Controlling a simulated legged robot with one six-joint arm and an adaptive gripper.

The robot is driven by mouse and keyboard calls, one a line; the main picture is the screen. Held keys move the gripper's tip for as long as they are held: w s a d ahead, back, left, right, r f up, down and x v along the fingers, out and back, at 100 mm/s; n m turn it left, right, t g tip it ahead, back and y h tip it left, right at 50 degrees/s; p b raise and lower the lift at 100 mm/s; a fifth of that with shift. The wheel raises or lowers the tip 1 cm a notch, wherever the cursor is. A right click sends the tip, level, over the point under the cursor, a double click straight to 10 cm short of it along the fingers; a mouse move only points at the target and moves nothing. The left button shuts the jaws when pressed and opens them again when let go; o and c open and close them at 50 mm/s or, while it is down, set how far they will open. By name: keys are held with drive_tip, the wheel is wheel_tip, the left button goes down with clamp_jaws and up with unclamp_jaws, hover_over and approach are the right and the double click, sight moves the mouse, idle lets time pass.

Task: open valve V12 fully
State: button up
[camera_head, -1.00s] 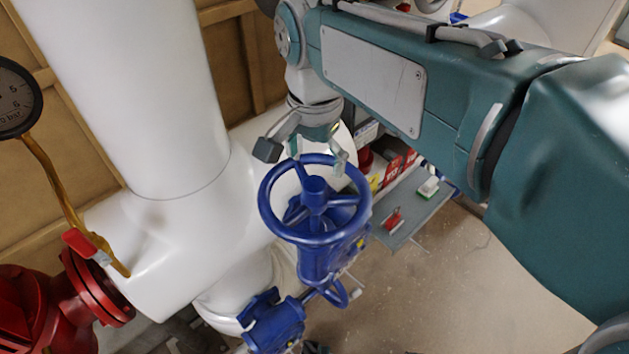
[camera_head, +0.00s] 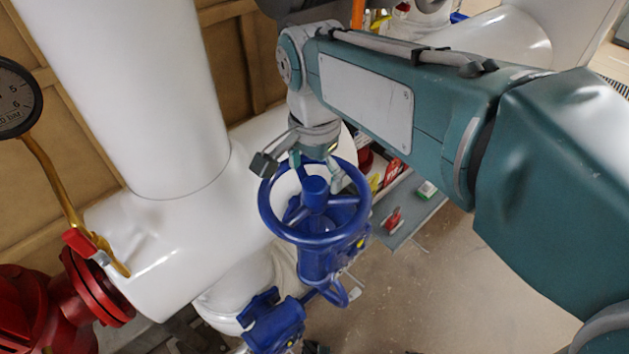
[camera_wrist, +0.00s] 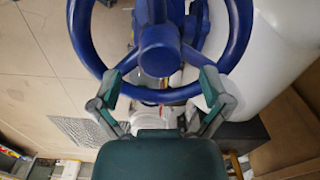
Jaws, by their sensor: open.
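A blue handwheel valve (camera_head: 314,212) stands in the middle of the head view, its wheel facing up and toward the camera. No label reading V12 is legible on it. The wheel's rim and hub (camera_wrist: 158,50) fill the top of the wrist view. My gripper (camera_head: 316,172) is open at the far side of the wheel. In the wrist view its two fingers (camera_wrist: 158,85) are spread apart, with the near part of the rim crossing between them. Whether the fingers touch the rim cannot be told.
A large white pipe (camera_head: 140,90) stands left of the valve. A pressure gauge (camera_head: 14,97), a small red-handled valve (camera_head: 80,242) and a red flange (camera_head: 95,285) are at the left. A grey shelf (camera_head: 408,210) with small items is behind. Floor (camera_head: 440,290) at lower right is clear.

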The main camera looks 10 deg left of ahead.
sight(315, 184)
drive_tip(key=shift+f, duration=1.7)
drive_tip(key=shift+c, duration=0.3)
